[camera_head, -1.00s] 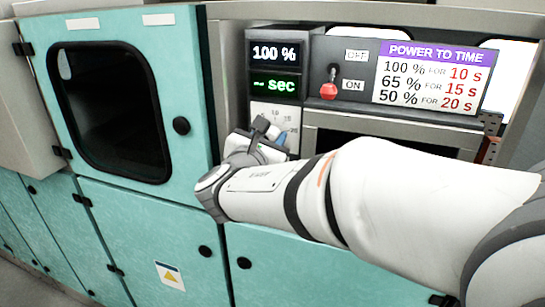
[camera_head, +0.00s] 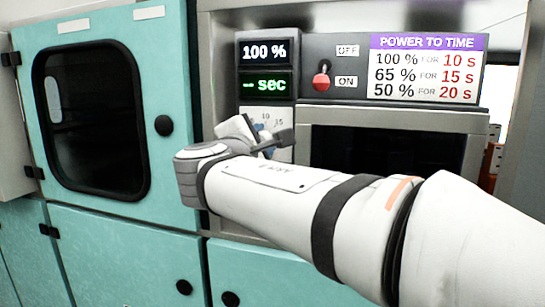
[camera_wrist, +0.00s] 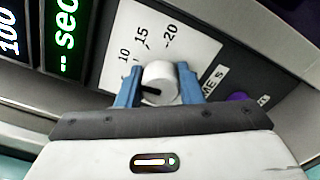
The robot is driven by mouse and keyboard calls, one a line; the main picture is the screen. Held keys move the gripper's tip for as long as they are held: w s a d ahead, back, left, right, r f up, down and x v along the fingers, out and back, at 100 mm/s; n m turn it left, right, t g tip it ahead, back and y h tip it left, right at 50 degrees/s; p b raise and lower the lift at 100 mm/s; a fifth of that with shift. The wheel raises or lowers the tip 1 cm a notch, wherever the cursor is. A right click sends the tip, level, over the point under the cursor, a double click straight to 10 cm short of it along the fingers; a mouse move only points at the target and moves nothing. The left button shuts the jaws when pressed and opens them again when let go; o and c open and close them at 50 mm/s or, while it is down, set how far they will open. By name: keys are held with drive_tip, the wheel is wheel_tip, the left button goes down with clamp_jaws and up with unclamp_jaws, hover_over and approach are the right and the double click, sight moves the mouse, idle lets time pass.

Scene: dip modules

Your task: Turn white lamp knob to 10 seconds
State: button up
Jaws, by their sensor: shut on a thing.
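The white lamp knob (camera_wrist: 159,78) is a small round white knob with a dark pointer line, on a white dial plate (camera_wrist: 178,32) marked 10, 15 and 20. In the wrist view my gripper (camera_wrist: 157,88) has its two blue fingers on either side of the knob, shut on it. The pointer line lies toward the lower left, away from the 10 mark. In the head view my gripper (camera_head: 263,140) is at the dial and hides the knob. The upper display (camera_head: 264,52) reads 100 %, and the green display (camera_head: 265,85) reads "-- sec".
A red-tipped switch (camera_head: 321,80) sits between OFF and ON labels, its tip near ON. A power-to-time sign (camera_head: 425,68) pairs 100 % with 10 s. A teal door (camera_head: 110,30) with a dark window is at left. A dark opening (camera_head: 385,150) lies right of the dial.

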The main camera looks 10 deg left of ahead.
drive_tip(key=shift+m+b, duration=0.3)
drive_tip(key=shift+b, duration=0.05)
idle(0.3)
drive_tip(key=o, duration=1)
drive_tip(key=shift+c, duration=0.2)
drive_tip(key=s, duration=0.7)
drive_tip(key=shift+s+a, duration=0.3)
drive_tip(key=shift+s, duration=0.1)
drive_tip(key=shift+s+f, duration=0.1)
